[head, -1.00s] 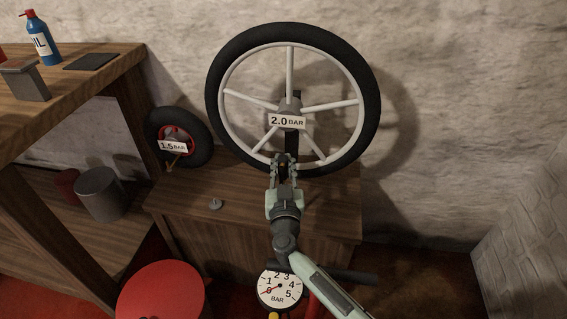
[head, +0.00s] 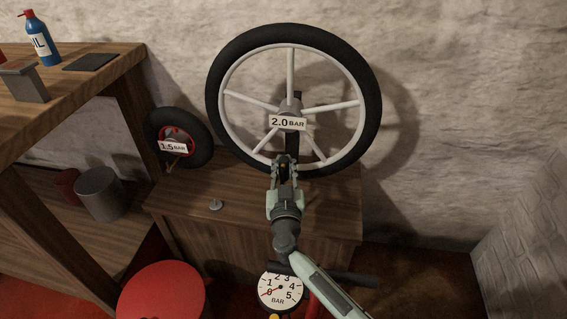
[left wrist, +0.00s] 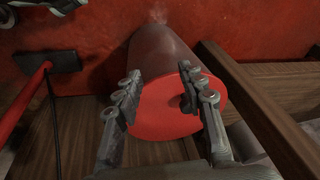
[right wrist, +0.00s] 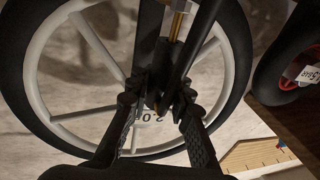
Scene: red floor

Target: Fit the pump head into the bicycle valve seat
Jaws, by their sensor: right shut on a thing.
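My right gripper (head: 285,163) is at the wheel's lower rim. In the right wrist view it (right wrist: 158,105) is shut on a dark piece that I take to be the pump head (right wrist: 160,88), mostly hidden between the fingers. A brass stem (right wrist: 178,22) shows just beyond it; I cannot tell whether they touch. The valve seat is not clearly seen. My left gripper (left wrist: 163,97) is open and empty above the red round stool (left wrist: 165,118), and is outside the head view.
A smaller wheel (head: 152,128) marked 1.5 BAR leans at left. A small grey cap (head: 215,204) lies on the low bench (head: 240,208). The pump's gauge (head: 281,288) and dark handle (head: 350,277) are in front. A workbench (head: 95,80) stands at left.

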